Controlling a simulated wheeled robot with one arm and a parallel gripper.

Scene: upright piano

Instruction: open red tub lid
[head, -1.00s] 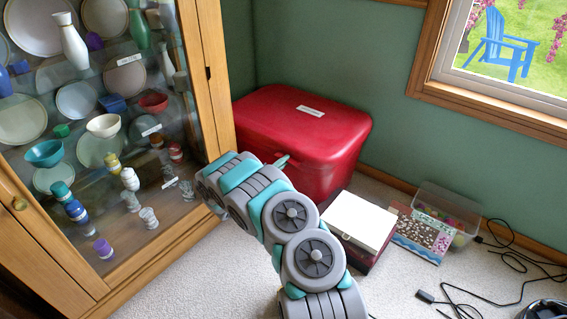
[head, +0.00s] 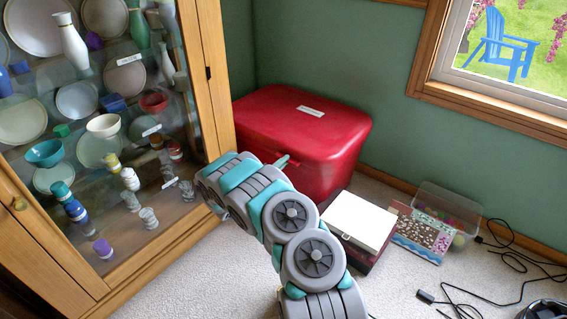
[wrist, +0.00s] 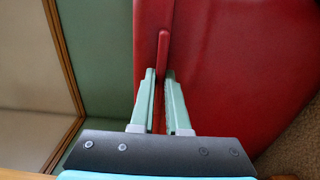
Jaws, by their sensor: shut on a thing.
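The red tub (head: 338,160) stands in the corner with its red lid (head: 270,112) on top, closed as far as I can see; a white label is on the lid. In the wrist view the lid (wrist: 150,25) is the left strip and the tub's front (wrist: 235,60) is to the right, with a seam between. My gripper (wrist: 160,74) has its two pale green fingers close together on either side of the lid's thin red handle (wrist: 163,48), shut on it.
A glass-front wooden cabinet (head: 212,80) stands close to the tub's left. A white-topped box (head: 358,220), a picture board (head: 422,236) and a clear bin (head: 445,208) are on the carpet to the right. Black cables (head: 510,258) lie at far right.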

